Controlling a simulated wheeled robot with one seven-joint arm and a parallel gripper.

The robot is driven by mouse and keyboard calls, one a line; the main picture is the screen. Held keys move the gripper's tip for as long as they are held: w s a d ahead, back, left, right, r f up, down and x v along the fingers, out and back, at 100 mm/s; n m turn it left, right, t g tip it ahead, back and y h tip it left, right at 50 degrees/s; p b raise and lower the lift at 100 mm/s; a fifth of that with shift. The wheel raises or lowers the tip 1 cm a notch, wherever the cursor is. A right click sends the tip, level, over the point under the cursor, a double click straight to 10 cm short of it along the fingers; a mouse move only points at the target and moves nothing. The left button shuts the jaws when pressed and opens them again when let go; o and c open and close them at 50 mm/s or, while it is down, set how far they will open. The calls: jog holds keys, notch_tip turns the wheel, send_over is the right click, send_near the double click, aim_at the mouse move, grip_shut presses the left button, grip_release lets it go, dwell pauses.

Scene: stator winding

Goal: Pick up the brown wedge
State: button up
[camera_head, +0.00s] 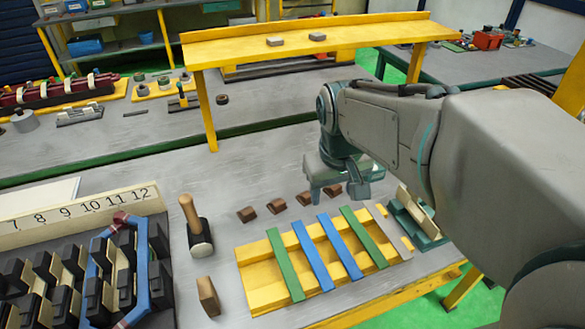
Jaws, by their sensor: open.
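Several small brown wedges lie in a slanting row on the grey bench: one at the left end (247,214), then a second (277,206), a third (304,198) and a fourth (333,190) at the right end. A larger brown block (208,296) stands apart near the front. My gripper (338,191) points down over the right end of the row, with its fingers apart and nothing seen held. The right-end wedge shows between or just behind the fingers; I cannot tell whether they touch it.
A yellow rack (262,283) with green and blue strips lies in front of the row. The numbered stator (80,225) fills the lower left. A yellow shelf (300,36) stands behind. Bare bench lies behind the row.

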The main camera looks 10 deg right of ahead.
jog(key=w+f+n+g+b, duration=0.1)
jog(key=w+f+n, duration=0.1)
jog(key=w, duration=0.8)
jog(key=n+g+b, duration=0.1)
jog(key=n+b, duration=0.1)
send_near(307, 193)
jog(key=f, duration=0.3)
jog(key=shift+w+d+f+y, duration=0.1)
jog(key=shift+d+f+y, duration=0.15)
jog(key=shift+d+y, duration=0.05)
jog(key=shift+f+p, duration=0.7)
jog(key=shift+f, duration=2.25)
jog(key=c, duration=0.8)
